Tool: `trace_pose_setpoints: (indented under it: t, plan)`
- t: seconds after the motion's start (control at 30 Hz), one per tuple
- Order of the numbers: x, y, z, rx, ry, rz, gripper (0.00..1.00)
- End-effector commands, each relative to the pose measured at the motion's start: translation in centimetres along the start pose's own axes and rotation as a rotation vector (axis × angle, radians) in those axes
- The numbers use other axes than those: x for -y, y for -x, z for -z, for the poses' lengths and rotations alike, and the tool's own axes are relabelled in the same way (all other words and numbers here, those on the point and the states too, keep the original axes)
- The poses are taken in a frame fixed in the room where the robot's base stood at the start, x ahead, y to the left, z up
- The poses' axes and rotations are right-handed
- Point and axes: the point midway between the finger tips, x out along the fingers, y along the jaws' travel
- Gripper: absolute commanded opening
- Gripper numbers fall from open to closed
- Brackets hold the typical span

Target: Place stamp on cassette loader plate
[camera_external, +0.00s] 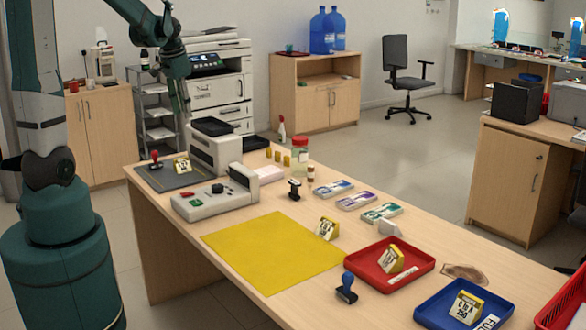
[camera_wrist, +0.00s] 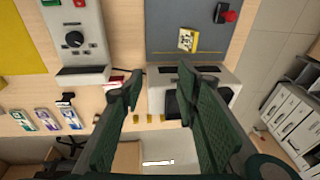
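A red-handled stamp (camera_external: 155,157) stands on a dark grey plate (camera_external: 160,181) at the counter's far left end. In the wrist view, the stamp (camera_wrist: 229,16) is at the upper right of the grey plate (camera_wrist: 170,20). A blue-handled stamp (camera_external: 347,288) stands near the red tray, and a small black stamp-like item (camera_external: 294,190) stands mid-counter. I cannot tell which surface is the cassette loader plate. My gripper (camera_external: 183,108) hangs above the counting machine, apart from everything. In the wrist view, my gripper's fingers (camera_wrist: 162,70) are spread and empty.
The counting machine (camera_external: 214,155) and the grey device with a knob (camera_external: 216,202) stand beside the plate. A yellow-black block (camera_external: 182,166) sits on it. A yellow mat (camera_external: 270,252) lies flat and clear. The red tray (camera_external: 412,255) and blue tray (camera_external: 440,318) hold blocks.

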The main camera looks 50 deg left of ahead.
Motion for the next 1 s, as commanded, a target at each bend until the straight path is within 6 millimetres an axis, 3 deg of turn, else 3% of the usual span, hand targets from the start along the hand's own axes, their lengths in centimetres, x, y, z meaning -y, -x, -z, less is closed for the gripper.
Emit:
trace_pose_setpoints:
  t: [0.1, 0.47, 1.0]
  plan:
    - [-2.9, 1.6, 0.1, -0.028, -0.003, 0.006, 0.31]
    - [-10.8, 5.8, -0.4, -0.117, 0.001, 0.016, 0.31]
    - [-21.6, 10.2, -3.6, -0.257, 0.011, -0.007, 0.31]
